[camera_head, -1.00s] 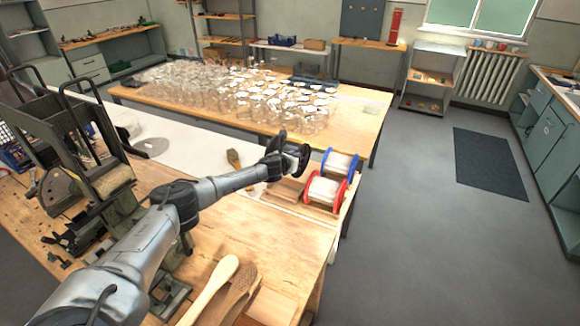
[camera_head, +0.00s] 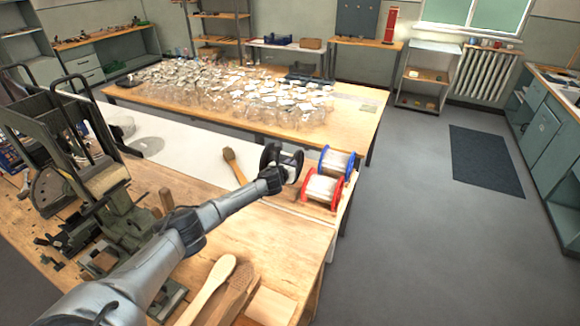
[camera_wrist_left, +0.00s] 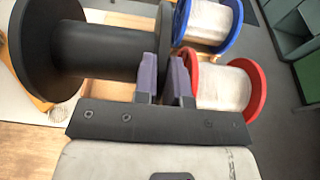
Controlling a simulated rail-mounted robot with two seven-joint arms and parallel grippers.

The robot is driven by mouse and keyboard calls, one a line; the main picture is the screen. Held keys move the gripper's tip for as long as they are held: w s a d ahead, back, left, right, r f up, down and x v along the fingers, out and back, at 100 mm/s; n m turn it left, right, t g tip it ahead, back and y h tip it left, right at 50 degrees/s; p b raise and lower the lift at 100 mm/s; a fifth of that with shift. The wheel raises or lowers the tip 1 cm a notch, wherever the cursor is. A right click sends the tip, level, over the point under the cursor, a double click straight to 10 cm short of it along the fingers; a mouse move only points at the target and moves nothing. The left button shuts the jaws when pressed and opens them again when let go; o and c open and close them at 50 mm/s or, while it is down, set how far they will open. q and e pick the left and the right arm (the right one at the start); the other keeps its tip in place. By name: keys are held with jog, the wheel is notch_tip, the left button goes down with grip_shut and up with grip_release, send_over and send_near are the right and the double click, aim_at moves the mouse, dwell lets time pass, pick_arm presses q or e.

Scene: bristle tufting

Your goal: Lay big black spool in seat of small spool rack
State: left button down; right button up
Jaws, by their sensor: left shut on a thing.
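The big black spool (camera_head: 284,157) is in my left gripper (camera_head: 273,180), beside the other spools at the far right end of the bench. In the left wrist view my left gripper (camera_wrist_left: 165,82) is shut on one flange of the black spool (camera_wrist_left: 100,52); its core and other flange stretch to the left. The small spool rack (camera_wrist_left: 107,91) shows as light wood under and beside the black spool. Its seat is mostly hidden, and I cannot tell whether the spool touches it. My right gripper is not in view.
A red-flanged spool (camera_head: 322,187) and a blue-flanged spool (camera_head: 337,162) with white winding sit just right of the black spool. A wooden brush (camera_head: 234,165) lies to its left. Wooden brush handles (camera_head: 212,285) lie at the front. A table of glass jars stands behind.

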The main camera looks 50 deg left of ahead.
pick_arm(q)
jog(key=shift+f+b, duration=1.55)
jog(key=shift+f, duration=0.1)
jog(key=shift+f+b, duration=0.85)
jog(key=shift+f, duration=0.35)
jog(key=shift+f, duration=0.1)
jog(key=shift+f+b, duration=0.3)
jog(key=shift+f, duration=0.3)
jog(key=c, duration=1.2)
grip_release()
jog(key=shift+o, duration=0.6)
jog(key=shift+f, duration=0.2)
jog(key=o, duration=0.4)
jog(key=shift+r, duration=0.1)
